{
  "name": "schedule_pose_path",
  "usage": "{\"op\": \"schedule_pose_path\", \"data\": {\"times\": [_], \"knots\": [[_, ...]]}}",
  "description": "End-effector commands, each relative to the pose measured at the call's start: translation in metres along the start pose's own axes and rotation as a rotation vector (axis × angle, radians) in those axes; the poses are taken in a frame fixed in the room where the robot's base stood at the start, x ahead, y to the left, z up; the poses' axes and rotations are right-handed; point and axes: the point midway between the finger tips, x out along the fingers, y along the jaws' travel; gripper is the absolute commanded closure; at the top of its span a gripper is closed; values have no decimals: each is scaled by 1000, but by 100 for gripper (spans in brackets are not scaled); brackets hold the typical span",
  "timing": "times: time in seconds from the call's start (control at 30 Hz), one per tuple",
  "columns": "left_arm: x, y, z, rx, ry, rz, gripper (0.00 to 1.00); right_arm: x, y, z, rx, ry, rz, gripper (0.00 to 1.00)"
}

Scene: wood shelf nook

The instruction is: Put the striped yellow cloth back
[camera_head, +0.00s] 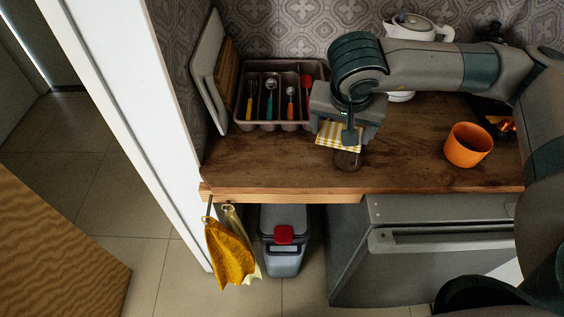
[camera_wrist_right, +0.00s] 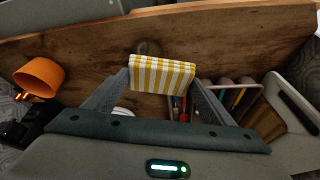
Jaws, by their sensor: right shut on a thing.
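The yellow-and-white striped cloth (camera_head: 336,134) is folded into a flat rectangle over the wooden counter. My right gripper (camera_head: 346,136) is shut on it from above. In the right wrist view, the cloth (camera_wrist_right: 161,75) sits between the two fingers of the right gripper (camera_wrist_right: 158,92), with its stripes facing the camera. The gap between cloth and counter is hard to judge. My left gripper is not in view.
A cutlery tray (camera_head: 268,126) and leaning boards (camera_head: 212,75) stand at the left. A dark round spot (camera_head: 348,161) shows below the cloth. An orange pot (camera_head: 467,145) and a white kettle (camera_head: 412,27) stand right. Mustard cloth (camera_head: 229,254) hangs at the front edge.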

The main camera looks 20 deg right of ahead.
Motion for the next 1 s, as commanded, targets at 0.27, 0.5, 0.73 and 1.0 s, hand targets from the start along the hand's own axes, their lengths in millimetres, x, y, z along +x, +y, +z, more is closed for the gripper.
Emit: {"op": "schedule_pose_path", "data": {"times": [0.27,0.5,0.73,1.0], "knots": [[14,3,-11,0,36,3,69,1,-2,20,-229,-1,-95,40],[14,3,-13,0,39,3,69,-1,-2,21,-254,-1,-104,40],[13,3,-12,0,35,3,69,0,-4,21,-252,-2,-103,40],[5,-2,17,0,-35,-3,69,12,-25,22,-253,-4,-103,40]]}}
